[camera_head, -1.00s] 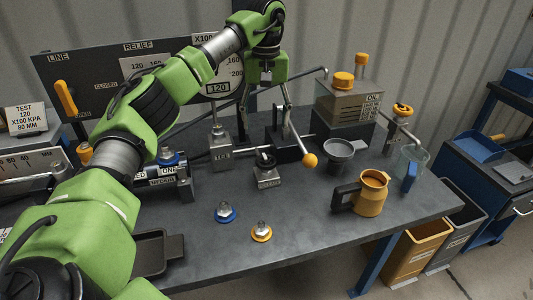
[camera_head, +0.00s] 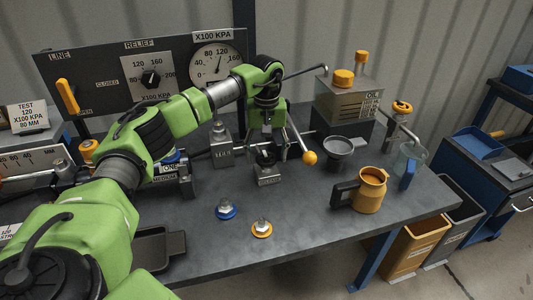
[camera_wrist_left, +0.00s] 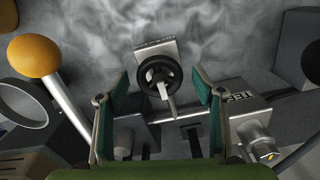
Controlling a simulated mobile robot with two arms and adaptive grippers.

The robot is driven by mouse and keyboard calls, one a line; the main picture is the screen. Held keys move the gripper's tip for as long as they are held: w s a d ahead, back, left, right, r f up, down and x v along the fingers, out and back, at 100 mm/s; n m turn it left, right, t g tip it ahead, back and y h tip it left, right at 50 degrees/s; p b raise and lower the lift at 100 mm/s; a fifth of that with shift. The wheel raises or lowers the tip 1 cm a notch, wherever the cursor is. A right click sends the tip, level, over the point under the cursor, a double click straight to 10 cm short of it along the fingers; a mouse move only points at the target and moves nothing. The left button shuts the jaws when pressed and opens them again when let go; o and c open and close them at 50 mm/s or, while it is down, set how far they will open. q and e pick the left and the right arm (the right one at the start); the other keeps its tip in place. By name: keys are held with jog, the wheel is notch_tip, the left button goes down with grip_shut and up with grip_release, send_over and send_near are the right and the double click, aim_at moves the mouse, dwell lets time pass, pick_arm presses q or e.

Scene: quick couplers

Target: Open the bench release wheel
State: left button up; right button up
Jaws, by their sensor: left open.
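The bench release wheel is a small black wheel (camera_head: 265,157) on a grey block with a label on its front, standing on the bench. In the left wrist view the black wheel (camera_wrist_left: 160,72) lies between the two fingertips as seen from above, with a short grey lever pointing toward the camera. My left gripper (camera_head: 268,147) points down just over the wheel, and its fingers are open in the left wrist view (camera_wrist_left: 159,82). I cannot tell whether the fingers touch the wheel. My right gripper is not in view.
A lever with an orange ball (camera_head: 310,158) stands just right of the gripper. A grey funnel cup (camera_head: 338,152), an orange mug (camera_head: 370,190) and a TEST-type block (camera_head: 222,150) are near. Two couplers, blue (camera_head: 227,209) and orange (camera_head: 262,228), lie in front on open bench.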

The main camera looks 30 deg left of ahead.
pick_arm(q)
jog(key=c, duration=1.1)
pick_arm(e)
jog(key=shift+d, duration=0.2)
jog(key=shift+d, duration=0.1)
